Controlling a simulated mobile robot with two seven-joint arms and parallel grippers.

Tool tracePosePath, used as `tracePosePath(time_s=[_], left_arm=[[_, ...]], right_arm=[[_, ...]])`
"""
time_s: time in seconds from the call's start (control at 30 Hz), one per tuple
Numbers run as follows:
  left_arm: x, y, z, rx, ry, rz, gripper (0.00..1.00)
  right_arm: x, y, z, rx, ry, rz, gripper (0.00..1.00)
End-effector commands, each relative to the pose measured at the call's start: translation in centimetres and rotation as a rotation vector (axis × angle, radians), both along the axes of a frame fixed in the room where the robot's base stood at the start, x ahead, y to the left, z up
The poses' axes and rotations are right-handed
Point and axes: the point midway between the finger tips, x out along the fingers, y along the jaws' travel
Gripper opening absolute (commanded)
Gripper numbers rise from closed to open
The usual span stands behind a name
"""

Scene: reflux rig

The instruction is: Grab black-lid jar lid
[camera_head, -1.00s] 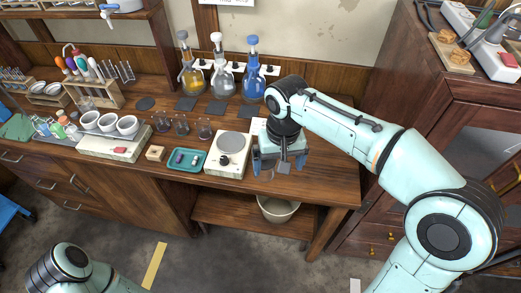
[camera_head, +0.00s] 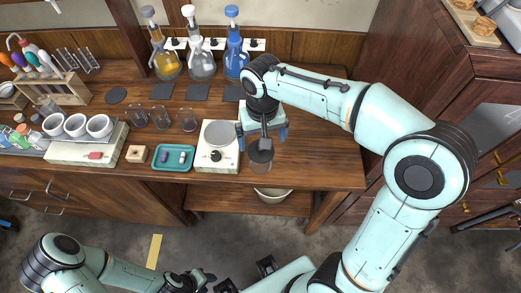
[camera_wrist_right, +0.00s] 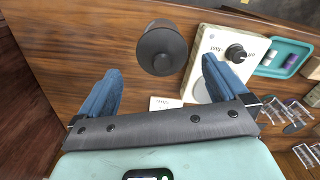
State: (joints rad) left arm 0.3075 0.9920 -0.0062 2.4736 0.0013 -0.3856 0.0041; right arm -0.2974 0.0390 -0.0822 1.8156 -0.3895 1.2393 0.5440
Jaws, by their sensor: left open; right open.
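The black-lid jar (camera_head: 260,150) stands on the wooden table right of the hot plate. It shows a round dark lid with a small knob on top, also seen from above in the right wrist view (camera_wrist_right: 161,50). My right gripper (camera_head: 262,134) is over the table at the jar, its blue fingers spread wide. In the right wrist view my right gripper (camera_wrist_right: 153,92) is open and empty, with the lid ahead between the finger lines, apart from both. My left gripper (camera_head: 207,281) is low at the picture's bottom edge, away from the table, open and partly cut off.
The white hot plate (camera_head: 218,146) stands close left of the jar. A teal tray (camera_head: 173,168) with small items, a wooden block (camera_head: 137,154) and glass beakers (camera_head: 160,118) are further left. Tall flasks (camera_head: 202,62) stand behind. The tabletop right of the jar is clear.

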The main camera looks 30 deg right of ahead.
Motion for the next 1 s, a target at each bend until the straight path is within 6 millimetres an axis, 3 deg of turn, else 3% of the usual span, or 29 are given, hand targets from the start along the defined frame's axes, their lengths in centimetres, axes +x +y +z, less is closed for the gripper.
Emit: tracePosePath(time_s=[0.4,0.67,0.7,0.83,0.87,1.0], left_arm=[[-0.2,0.0,-0.3,0.000,0.001,0.000,0.43],[-0.2,0.0,-0.3,0.000,0.001,0.000,0.43],[-0.2,0.0,-0.3,0.000,0.001,0.000,0.43],[-0.2,0.0,-0.3,0.000,0.001,0.000,0.43],[-0.2,0.0,-0.3,0.000,0.001,0.000,0.43],[-0.2,0.0,-0.3,0.000,0.001,0.000,0.43]], right_arm=[[0.6,0.0,-5.0,-0.001,0.001,0.000,1.00],[0.6,0.0,-5.3,0.000,-0.001,0.000,1.00],[0.6,0.0,-5.3,0.000,-0.001,0.000,0.97],[0.7,0.0,-5.3,0.000,-0.001,0.000,0.54],[0.7,0.0,-5.3,0.000,-0.001,0.000,0.49],[0.7,0.0,-5.3,0.000,-0.001,0.000,0.49]])
